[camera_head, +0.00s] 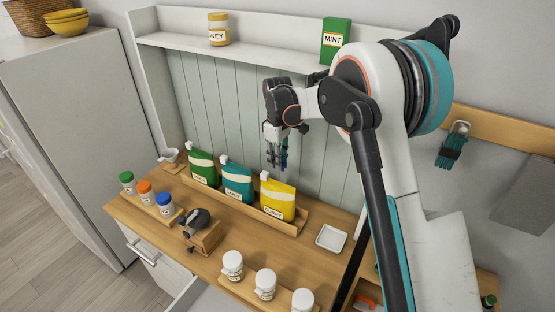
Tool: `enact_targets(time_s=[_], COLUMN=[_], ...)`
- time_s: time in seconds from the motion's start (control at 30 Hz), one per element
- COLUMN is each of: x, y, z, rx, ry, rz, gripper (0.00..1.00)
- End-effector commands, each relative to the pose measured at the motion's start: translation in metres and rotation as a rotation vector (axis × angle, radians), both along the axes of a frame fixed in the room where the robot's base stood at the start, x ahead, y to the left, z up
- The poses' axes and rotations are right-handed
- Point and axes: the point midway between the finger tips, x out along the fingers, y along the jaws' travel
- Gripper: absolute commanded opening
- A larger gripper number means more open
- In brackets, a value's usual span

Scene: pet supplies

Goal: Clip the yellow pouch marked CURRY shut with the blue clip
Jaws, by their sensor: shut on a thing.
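The yellow pouch (280,198) stands in a long wooden rack (291,229), at the right end of a row of three pouches. Its label is too small to read surely. Its raised top corner shows at the upper left. My gripper (277,163) points down above the pouch top, apart from it. The gripper is shut on a small blue thing (284,156), which looks like the blue clip. The fingers hide part of it, and its exact pose is hard to tell.
A teal pouch (236,183) and a green pouch (202,168) stand left of the yellow one. A white dish (331,238) lies right of the rack. White-lidded jars (265,283) stand in front. A shelf (270,55) runs above at the back.

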Motion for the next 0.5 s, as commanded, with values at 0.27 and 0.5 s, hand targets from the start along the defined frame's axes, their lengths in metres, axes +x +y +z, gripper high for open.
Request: enact_targets(time_s=[0.27,0.5], x=[0.0,0.0], y=[0.0,0.0], z=[-0.025,-0.046], rx=[0.0,0.0], ry=[0.0,0.0], rz=[0.0,0.0], gripper=[0.08,0.08])
